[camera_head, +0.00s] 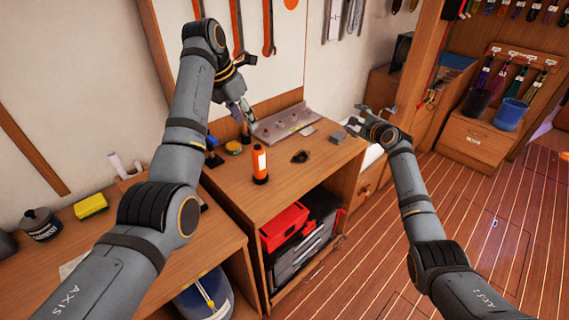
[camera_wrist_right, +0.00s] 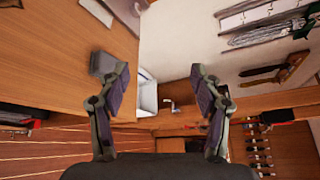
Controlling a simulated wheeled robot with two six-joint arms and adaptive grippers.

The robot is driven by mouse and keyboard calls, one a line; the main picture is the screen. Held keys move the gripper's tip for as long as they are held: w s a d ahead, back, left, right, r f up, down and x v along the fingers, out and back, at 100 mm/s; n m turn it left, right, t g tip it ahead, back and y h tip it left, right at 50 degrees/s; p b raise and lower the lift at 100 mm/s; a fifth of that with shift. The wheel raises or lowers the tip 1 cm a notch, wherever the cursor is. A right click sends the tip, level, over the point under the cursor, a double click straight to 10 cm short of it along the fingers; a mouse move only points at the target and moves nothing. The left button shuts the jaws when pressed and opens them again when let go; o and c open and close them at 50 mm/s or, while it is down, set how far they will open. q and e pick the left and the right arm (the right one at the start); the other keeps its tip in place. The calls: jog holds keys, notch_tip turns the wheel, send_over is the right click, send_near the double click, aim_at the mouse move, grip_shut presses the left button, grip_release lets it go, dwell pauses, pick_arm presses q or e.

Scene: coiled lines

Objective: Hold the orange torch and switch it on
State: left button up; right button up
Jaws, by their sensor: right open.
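The orange torch (camera_head: 260,163) stands upright on the wooden workbench top (camera_head: 228,178), near its front edge. It has a dark base and a pale label on its side. My left gripper (camera_head: 246,115) hangs above the back of the bench, behind and above the torch and apart from it. The gap between its fingers is too small to judge. My right gripper (camera_head: 354,120) is off the bench's right end, well away from the torch. The right wrist view shows its fingers (camera_wrist_right: 160,80) wide apart with nothing between them. The torch's switch cannot be made out.
A grey tray (camera_head: 283,124), a dark coil (camera_head: 300,157), a grey block (camera_head: 338,137) and a yellow item (camera_head: 233,147) lie on the bench. A red toolbox (camera_head: 283,228) sits on the shelf below. A yellow sponge (camera_head: 90,206) lies on the left counter.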

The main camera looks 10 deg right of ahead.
jog(key=s+a+f+m+g+y, duration=0.1)
jog(key=s+a+y, duration=0.25)
jog(key=a, duration=0.55)
jog(key=s+a+f+m+g+y, duration=0.15)
jog(key=s+a, duration=0.25)
jog(key=a, duration=0.4)
jog(key=m+g+y, duration=0.2)
jog(key=g+y, duration=0.1)
send_near(264, 161)
jog(key=w+a, duration=0.2)
jog(key=x, duration=0.9)
jog(key=shift+a+f, duration=0.15)
jog(key=shift+f, duration=0.3)
jog(key=c, duration=1.3)
pick_arm(q)
grip_shut()
pick_arm(e)
grip_shut()
